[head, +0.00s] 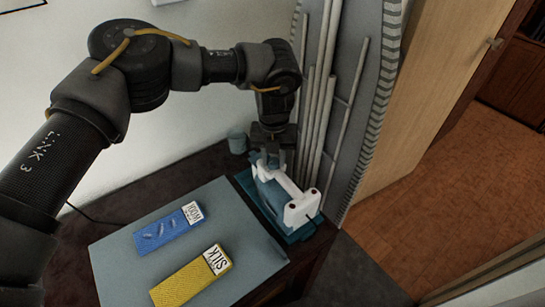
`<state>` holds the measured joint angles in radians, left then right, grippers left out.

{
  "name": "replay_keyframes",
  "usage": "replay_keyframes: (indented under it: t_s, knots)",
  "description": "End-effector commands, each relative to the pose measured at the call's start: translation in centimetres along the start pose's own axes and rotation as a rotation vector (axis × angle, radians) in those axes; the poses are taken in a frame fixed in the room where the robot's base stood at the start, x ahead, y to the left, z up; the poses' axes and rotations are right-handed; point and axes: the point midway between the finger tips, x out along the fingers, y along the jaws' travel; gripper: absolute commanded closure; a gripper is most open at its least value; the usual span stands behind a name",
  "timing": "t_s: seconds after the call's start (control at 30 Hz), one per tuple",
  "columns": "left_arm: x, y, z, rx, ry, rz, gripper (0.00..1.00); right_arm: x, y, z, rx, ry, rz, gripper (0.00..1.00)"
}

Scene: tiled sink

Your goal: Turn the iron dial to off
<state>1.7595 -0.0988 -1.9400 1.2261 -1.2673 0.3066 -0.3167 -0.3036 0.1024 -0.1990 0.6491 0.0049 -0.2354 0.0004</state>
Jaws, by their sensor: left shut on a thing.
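The iron (299,212) is white and blue-green and sits on a teal base (262,205) at the right end of the dark table. My left gripper (273,158) points down at the far end of the iron, with its fingers shut on a part there. The gripper hides that part, so I cannot make out the dial or its setting. My right gripper is not in view.
A grey mat (120,262) holds a blue WOOL pack (168,230) and a yellow SILK pack (190,282). Pale poles (318,105) and a grey board (362,110) lean close behind the iron. Open floor lies right.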

Motion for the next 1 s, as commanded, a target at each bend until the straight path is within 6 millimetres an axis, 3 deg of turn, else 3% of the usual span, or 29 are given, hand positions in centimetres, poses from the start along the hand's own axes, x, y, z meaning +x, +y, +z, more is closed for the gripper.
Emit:
replay_keyframes:
  t_s: [0.53,1.0]
  knots:
    - [-0.1,-0.1,0.1,-0.489,0.0,-0.004,0.92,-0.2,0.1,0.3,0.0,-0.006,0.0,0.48]
    - [-0.2,-0.1,0.0,-0.899,0.001,-0.002,0.92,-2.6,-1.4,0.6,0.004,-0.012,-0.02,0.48]
